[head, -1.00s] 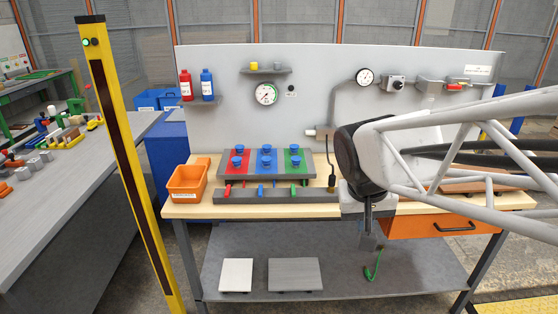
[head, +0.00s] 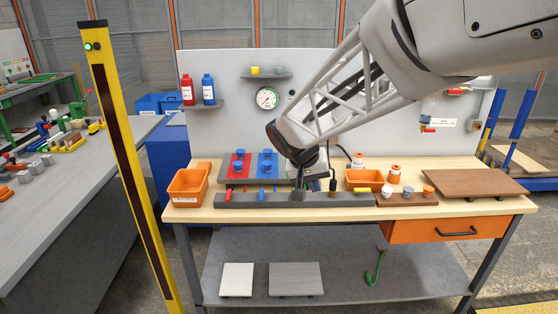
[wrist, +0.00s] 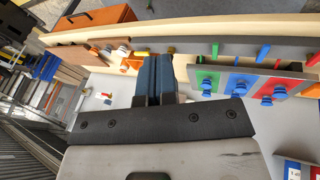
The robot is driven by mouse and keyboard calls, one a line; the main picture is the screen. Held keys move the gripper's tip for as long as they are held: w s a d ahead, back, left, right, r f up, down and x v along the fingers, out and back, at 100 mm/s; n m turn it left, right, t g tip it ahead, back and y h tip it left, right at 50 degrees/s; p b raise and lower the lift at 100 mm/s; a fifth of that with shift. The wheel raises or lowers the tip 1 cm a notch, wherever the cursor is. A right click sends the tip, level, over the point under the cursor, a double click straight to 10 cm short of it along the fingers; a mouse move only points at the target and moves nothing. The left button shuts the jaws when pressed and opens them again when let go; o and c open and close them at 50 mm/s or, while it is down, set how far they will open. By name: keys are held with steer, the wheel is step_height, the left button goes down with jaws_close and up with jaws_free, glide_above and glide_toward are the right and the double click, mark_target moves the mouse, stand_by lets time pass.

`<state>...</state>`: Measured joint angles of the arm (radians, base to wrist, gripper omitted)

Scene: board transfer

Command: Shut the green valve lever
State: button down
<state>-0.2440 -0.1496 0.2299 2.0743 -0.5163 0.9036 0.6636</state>
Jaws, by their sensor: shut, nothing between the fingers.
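The green valve lever (wrist: 214,53) stands out from a long grey bar (wrist: 232,44) in the wrist view, beside a blue lever (wrist: 263,53) and a red lever (wrist: 313,60). In the head view my gripper (head: 299,184) is over the grey bar (head: 345,200) and hides the green lever. There the red lever (head: 228,197) and blue lever (head: 262,196) show to its left. In the wrist view my gripper (wrist: 153,57) is shut and empty, its fingers close together, to the left of the green lever. I see no contact between them.
Coloured panels with blue knobs (head: 265,156) stand behind the bar. An orange bin (head: 187,187) is at the left end of the bench. An orange tray (head: 364,179), small jars (head: 393,174) and a brown board (head: 474,183) are to the right.

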steer(key=w+a+f+t+h, duration=0.1)
steer(key=w+a+f, duration=0.4)
steer(key=w+a, duration=0.2)
steer(key=w+a+f+t, duration=0.1)
steer(key=w+a+f, duration=0.5)
steer(key=w+a, duration=0.2)
steer(key=shift+w+h, duration=0.4)
steer(key=shift+w, duration=1)
steer(key=shift+d+f, duration=0.1)
steer(key=shift+f, duration=0.1)
steer(key=x, duration=0.9)
steer(key=shift+d, duration=0.1)
steer(key=d, duration=0.2)
steer(key=shift+w+d+f, duration=0.15)
steer(key=shift+d+f, duration=0.1)
steer(key=shift+d, duration=0.85)
